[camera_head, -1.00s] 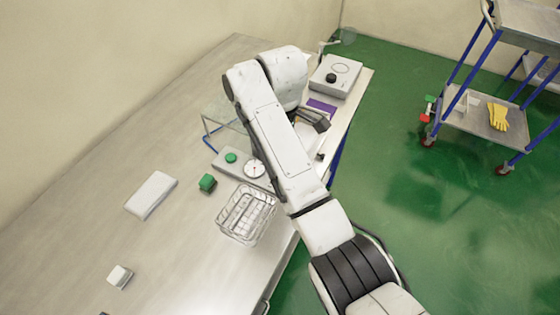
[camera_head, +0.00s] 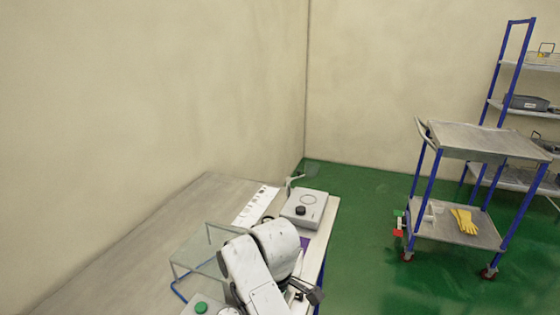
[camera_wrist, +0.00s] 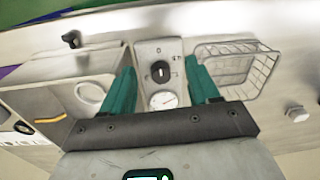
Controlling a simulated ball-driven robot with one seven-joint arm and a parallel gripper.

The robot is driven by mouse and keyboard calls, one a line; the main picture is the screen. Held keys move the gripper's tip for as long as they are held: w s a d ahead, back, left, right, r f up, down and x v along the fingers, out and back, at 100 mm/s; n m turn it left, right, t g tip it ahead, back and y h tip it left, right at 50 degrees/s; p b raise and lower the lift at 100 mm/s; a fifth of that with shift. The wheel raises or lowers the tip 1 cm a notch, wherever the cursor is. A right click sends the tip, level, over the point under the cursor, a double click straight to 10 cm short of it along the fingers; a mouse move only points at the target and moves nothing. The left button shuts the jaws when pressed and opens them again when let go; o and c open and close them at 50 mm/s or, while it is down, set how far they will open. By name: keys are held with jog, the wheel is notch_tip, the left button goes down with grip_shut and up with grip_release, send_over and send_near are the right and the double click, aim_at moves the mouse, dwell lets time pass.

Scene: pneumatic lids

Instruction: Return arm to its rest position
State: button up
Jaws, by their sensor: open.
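My arm shows at the bottom of the head view, bent over the near end of the bench (camera_head: 110,262). My gripper (camera_wrist: 162,92) fills the lower middle of the wrist view, with two teal fingers spread apart and nothing between them. Beyond the fingers is a grey control panel (camera_wrist: 146,58) with a black knob (camera_wrist: 160,71) and a round white gauge (camera_wrist: 163,100). I cannot tell how far the fingertips are from the panel.
A wire basket (camera_wrist: 262,72) is right of the panel; an open box-like chamber (camera_wrist: 60,80) is left. In the head view, a clear cover (camera_head: 200,250), a green button (camera_head: 201,307) and a grey device (camera_head: 304,208) are near my arm. A cart (camera_head: 450,232) stands right on open floor.

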jog(key=s+d+f+m+b, duration=0.2)
jog(key=s+d+f+m, duration=0.6)
jog(key=s+d+f, duration=0.75)
jog(key=s+d+m+b, duration=0.1)
jog(key=s+d+m, duration=0.3)
jog(key=s+d, duration=0.3)
jog(key=s+d+m+t, duration=0.1)
jog(key=s+d+m, duration=0.2)
jog(key=s+d, duration=0.4)
jog(key=s+r, duration=0.1)
jog(key=s, duration=0.3)
jog(key=shift+m+h+b, duration=0.3)
jog(key=shift+m+b, duration=0.1)
jog(key=shift+s, duration=0.1)
